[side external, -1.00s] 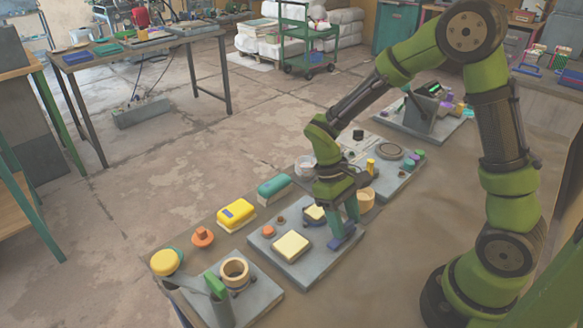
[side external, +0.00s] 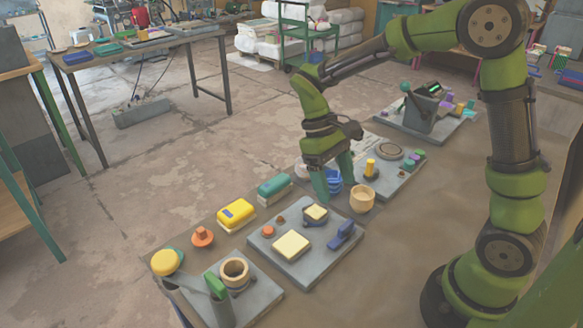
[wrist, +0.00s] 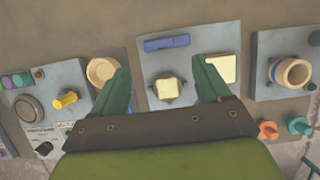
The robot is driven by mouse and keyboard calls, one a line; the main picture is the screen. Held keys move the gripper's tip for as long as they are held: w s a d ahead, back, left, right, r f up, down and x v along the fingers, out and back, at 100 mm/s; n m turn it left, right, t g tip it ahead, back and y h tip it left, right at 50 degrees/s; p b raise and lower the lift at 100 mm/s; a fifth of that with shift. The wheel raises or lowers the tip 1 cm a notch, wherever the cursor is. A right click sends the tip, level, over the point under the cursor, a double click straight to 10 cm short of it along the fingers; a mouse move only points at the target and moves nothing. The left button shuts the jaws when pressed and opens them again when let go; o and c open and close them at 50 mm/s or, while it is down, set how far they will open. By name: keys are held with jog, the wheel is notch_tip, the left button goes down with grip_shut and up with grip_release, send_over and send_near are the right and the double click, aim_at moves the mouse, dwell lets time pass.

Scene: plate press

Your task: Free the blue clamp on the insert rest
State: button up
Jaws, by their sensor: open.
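The blue clamp (side external: 343,235) sits at the right edge of a grey plate (side external: 290,272). In the wrist view the clamp (wrist: 167,43) lies along the plate's top edge, apart from the small cream block. That block (side external: 316,212) sits in a dark holder on the plate, probably the insert rest; it also shows in the wrist view (wrist: 167,88). A larger cream block (side external: 291,245) lies beside it. My gripper (side external: 332,178) is open and empty, raised behind the plate and clear of the clamp. I cannot tell if the clamp is locked.
A tan cup (side external: 362,199) stands right of the gripper and a blue cup (side external: 333,182) partly behind its fingers. Yellow (side external: 236,212) and teal (side external: 273,187) items line the far side. A plate with a tan ring (side external: 234,270) is nearest the camera.

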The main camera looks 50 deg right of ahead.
jog(key=v, duration=0.7)
jog(key=shift+r, duration=0.15)
jog(key=shift+w, duration=0.1)
jog(key=s+a+r+m+t+y, duration=0.1)
jog(key=s+r+m+t, duration=0.3)
jog(key=s+t, duration=0.7)
jog(key=shift+s+t+y, duration=0.2)
jog(key=shift+t+y, duration=0.1)
jog(key=shift+y, duration=0.2)
jog(key=shift+a, duration=0.1)
